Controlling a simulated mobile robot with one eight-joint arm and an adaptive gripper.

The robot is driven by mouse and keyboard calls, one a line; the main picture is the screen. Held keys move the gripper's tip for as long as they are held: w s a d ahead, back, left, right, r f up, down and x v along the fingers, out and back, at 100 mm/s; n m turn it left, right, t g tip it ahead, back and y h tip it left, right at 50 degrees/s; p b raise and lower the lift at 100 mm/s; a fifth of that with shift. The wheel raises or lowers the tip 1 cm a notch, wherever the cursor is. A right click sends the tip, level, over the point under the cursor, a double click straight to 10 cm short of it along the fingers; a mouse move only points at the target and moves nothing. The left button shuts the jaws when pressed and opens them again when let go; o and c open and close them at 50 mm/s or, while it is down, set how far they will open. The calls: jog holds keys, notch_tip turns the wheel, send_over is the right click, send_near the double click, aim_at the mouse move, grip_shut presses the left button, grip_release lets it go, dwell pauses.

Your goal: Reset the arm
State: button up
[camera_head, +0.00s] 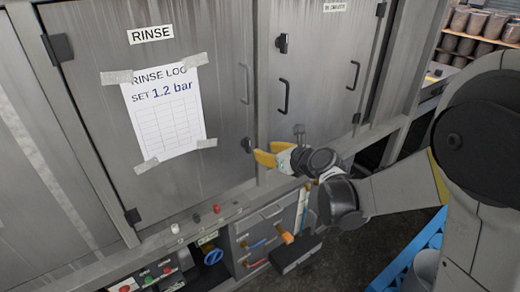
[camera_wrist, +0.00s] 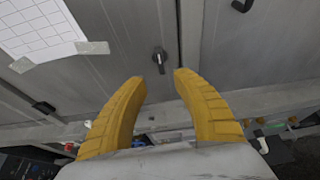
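My arm reaches in from the right in the head view, bent at the wrist. My gripper (camera_head: 262,157) has yellow fingers pointing left, in front of the grey metal cabinet near the seam between its doors. In the wrist view the two fingers of my gripper (camera_wrist: 159,78) are apart, with nothing held between them. A small black latch knob (camera_wrist: 159,60) on the cabinet shows just beyond the gap between the fingertips. The same latch knob (camera_head: 247,145) is just left of the fingers in the head view. I cannot tell whether they touch it.
The left door (camera_head: 80,100) carries a RINSE label and a taped rinse log sheet (camera_head: 165,110). The right doors have black handles (camera_head: 284,97). Below is a control panel with a blue valve wheel (camera_head: 213,257). A blue frame (camera_head: 405,262) stands lower right; jars fill shelves (camera_head: 480,25) upper right.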

jog(key=shift+s+r, duration=0.1)
notch_tip(320, 180, up, 9)
jog(key=d+m+t, duration=0.2)
jog(key=m+t, duration=0.1)
jog(key=m, duration=0.2)
jog(key=s+d+r+m+t+h, duration=0.25)
jog(key=d+r+m+h, duration=0.2)
jog(key=d+m, duration=0.35)
jog(key=s+d+r+m+t+h, duration=0.1)
jog(key=s+d+r+m+h, duration=0.25)
jog(key=d+r+m, duration=0.45)
jog(key=s+d+f+m+g+h, duration=0.4)
jog(key=s+f+m, duration=0.45)
jog(key=m, duration=0.45)
jog(key=s+a+f+m+g+y, duration=0.2)
jog(key=s+a+f+m+g, duration=0.1)
jog(key=s, duration=0.5)
jog(key=s+a+f+m+g+y, duration=0.2)
jog(key=s+a+f+m+g, duration=0.1)
jog(key=s+f+m, duration=0.3)
notch_tip(320, 180, down, 2)
jog(key=shift+s+f, duration=0.25)
jog(key=shift+s, duration=0.6)
jog(key=shift+g, duration=0.25)
